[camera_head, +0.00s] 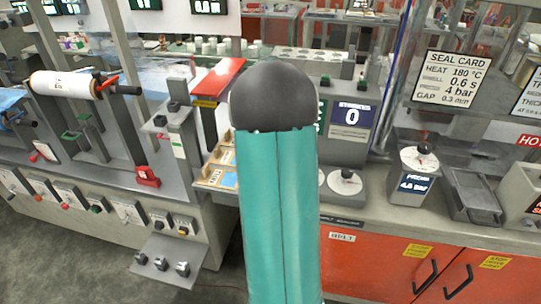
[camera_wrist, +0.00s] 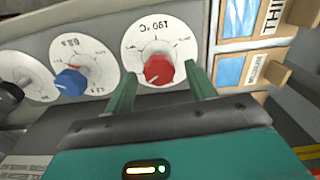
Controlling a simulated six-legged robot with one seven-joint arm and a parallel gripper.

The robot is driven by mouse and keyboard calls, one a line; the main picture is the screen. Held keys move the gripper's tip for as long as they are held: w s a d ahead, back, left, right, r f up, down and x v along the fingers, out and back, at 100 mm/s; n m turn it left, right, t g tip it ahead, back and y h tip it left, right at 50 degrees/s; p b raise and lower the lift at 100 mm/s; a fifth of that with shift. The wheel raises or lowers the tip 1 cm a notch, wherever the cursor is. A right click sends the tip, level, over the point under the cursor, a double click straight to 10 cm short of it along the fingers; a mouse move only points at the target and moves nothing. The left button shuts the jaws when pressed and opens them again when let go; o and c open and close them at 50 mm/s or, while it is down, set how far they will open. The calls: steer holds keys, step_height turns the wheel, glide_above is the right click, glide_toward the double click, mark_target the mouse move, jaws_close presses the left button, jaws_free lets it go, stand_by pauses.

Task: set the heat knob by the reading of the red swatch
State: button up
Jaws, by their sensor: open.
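The heat knob (camera_wrist: 158,68) is red, on a white dial marked in °C in the wrist view, its lettering upside down. My gripper (camera_wrist: 160,75) is open, with one teal finger on each side of this knob; I cannot tell whether they touch it. In the head view my teal arm hides the gripper and this dial. I cannot make out a red swatch for certain. A flat red panel (camera_head: 219,77) lies left of my arm. Blue swatches (camera_wrist: 231,72) sit in wooden holders right of the dial, one labelled medium.
A blue knob (camera_wrist: 70,82) on another dial stands left of the heat knob. The seal card (camera_head: 454,79) reads heat 180 °C. A display (camera_head: 352,117) shows 0. A pressure dial box (camera_head: 414,172) stands on the counter at right.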

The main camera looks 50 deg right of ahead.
step_height(320, 180, up, 14)
stand_by(0.5)
steer(key=shift+f, duration=0.1)
steer(key=w+a+r+n+t, duration=0.1)
steer(key=a+r+n, duration=0.15)
steer(key=a, duration=0.95)
steer(key=w+a+r+n+t, duration=0.1)
steer(key=a+r+n, duration=0.15)
steer(key=a, duration=0.85)
steer(key=s+a+f+n+t, duration=0.1)
steer(key=s+a+f+n, duration=0.1)
steer(key=s+a, duration=0.3)
steer(key=s+a+f+n+t, duration=0.2)
steer(key=s+a+n, duration=0.2)
steer(key=a, duration=1)
steer(key=shift+s+a+f+n+t, duration=0.15)
steer(key=shift+s+n+t, duration=0.2)
steer(key=shift+n, duration=0.35)
steer(key=shift+s, duration=0.1)
